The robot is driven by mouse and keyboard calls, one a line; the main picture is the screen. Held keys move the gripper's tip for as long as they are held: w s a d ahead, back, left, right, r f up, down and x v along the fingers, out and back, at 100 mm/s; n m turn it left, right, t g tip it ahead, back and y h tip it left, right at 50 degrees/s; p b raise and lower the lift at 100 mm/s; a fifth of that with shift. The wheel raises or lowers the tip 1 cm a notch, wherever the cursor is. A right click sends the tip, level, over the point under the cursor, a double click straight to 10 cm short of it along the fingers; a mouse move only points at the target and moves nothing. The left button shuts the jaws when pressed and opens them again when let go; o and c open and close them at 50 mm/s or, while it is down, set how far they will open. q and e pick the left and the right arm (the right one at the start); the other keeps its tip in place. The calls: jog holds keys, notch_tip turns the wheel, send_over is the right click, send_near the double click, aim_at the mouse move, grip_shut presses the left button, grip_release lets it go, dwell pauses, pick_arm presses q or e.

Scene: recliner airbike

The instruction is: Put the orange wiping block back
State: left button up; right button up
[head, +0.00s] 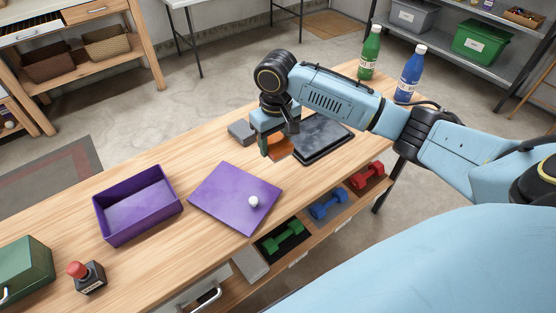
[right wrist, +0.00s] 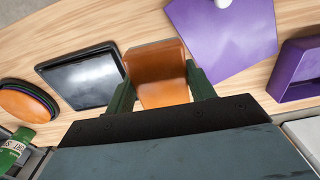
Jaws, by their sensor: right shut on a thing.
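The orange wiping block (head: 280,147) is between the fingers of my right gripper (head: 274,147) in the head view, partly hidden by them. In the right wrist view the orange block (right wrist: 155,70) shows clearly, with a green finger on each side. My right gripper (right wrist: 160,88) is shut on it. The block is just left of the dark tray (head: 322,138) in the head view, and the dark tray (right wrist: 82,75) is beside it in the wrist view. I cannot tell whether the block touches the table. My left gripper is not in view.
A purple lid (head: 228,192) with a white knob and an open purple box (head: 137,233) lie on the table. A grey block (head: 241,132) sits behind the gripper. Green (head: 370,55) and blue (head: 409,75) bottles stand at the far end. Round orange-topped discs (right wrist: 25,103) show at the wrist view's left.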

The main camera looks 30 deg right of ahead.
jog(key=shift+d+f, duration=0.35)
jog(key=shift+d, duration=0.25)
send_over(280, 173)
notch_tip(280, 173, down, 6)
jog(key=shift+r+b, duration=0.15)
jog(key=shift+b, duration=0.2)
notch_tip(280, 173, down, 4)
jog(key=shift+r+b, duration=0.2)
jog(key=shift+b, duration=0.15)
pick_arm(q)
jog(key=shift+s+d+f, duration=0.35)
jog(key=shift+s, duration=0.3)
pick_arm(e)
jog(key=shift+f, duration=0.15)
jog(key=shift+f, duration=0.15)
jog(key=o, duration=0.8)
jog(key=shift+o, duration=0.4)
